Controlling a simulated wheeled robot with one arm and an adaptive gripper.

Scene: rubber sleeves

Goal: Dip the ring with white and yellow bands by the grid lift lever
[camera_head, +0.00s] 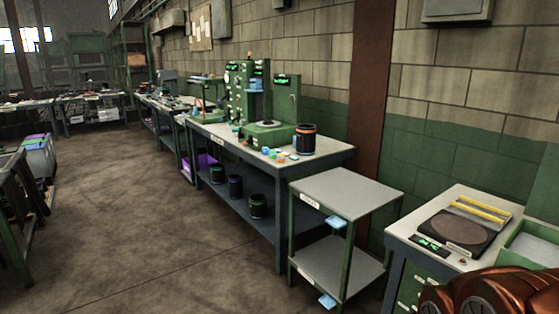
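I cannot make out a ring with white and yellow bands. Several small coloured pieces (280,154) lie on the long workbench, too small to tell apart. No lift lever can be told for sure. Green machines (238,92) with dials and small lit displays stand on that bench, and a low green unit with a dark round top (268,124) stands in front of them. My gripper is not in view; only a copper-coloured part of my arm shows at the lower right corner.
A black canister (305,139) with orange bands stands at the bench's right end. Several dark canisters (258,206) stand on its lower shelf. A grey two-tier cart (345,191) and a white-topped cabinet with a dark pad (457,231) stand nearer. The floor (150,220) at left is clear.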

